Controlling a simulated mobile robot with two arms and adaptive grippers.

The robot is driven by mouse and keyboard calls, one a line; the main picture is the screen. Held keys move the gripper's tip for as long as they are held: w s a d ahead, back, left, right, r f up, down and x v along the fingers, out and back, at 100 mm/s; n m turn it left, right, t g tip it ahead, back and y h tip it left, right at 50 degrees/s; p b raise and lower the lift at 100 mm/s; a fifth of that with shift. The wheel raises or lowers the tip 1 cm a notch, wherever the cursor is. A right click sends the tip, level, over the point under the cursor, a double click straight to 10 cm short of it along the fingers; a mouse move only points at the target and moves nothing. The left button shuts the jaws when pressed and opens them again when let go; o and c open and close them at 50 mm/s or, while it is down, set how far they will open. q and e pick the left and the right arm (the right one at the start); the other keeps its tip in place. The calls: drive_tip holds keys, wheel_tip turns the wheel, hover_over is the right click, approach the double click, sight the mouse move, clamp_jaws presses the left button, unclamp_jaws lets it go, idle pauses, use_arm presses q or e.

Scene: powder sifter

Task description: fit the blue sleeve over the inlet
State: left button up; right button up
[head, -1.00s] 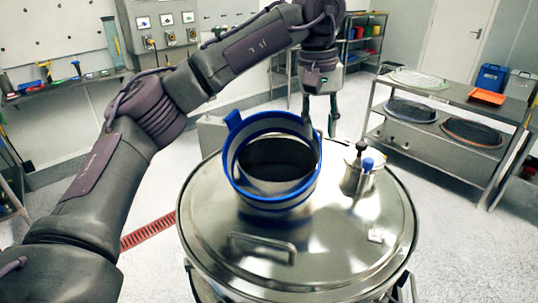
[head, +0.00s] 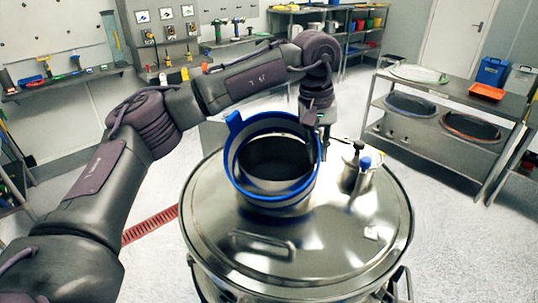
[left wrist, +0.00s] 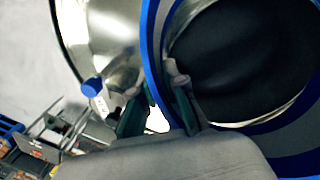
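The blue sleeve (head: 232,177) is a wide ring with blue edges, a grey band and a tab at its upper left. In the head view it stands at the inlet (head: 277,160), a dark round opening on the steel vessel's lid. Whether it is seated evenly around the inlet cannot be told. My left gripper (head: 319,148) is at the sleeve's right rim. In the left wrist view its fingers (left wrist: 156,88) straddle the sleeve's wall (left wrist: 151,40), one inside and one outside, and look closed on it. My right gripper is not in view.
The steel lid (head: 335,240) has a handle (head: 262,243) in front and a small blue-capped fitting (head: 364,165) close to the right of my left gripper. A steel bench (head: 440,95) stands at the right. The floor between is clear.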

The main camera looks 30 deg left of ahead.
use_arm(q)
drive_tip(key=shift+r, duration=0.1)
clamp_jaws()
drive_tip(key=shift+r+b, duration=0.3)
drive_tip(key=shift+r, duration=0.15)
drive_tip(key=r, duration=0.1)
drive_tip(key=d+r+b, duration=0.1)
drive_tip(key=r, duration=0.1)
drive_tip(key=shift+r, duration=0.2)
drive_tip(key=s+d+r+b, duration=0.2)
drive_tip(key=d+r, duration=0.4)
drive_tip(key=d, duration=0.4)
drive_tip(key=shift+d+r, duration=0.25)
drive_tip(key=shift+r, duration=0.05)
drive_tip(key=shift+a, duration=0.15)
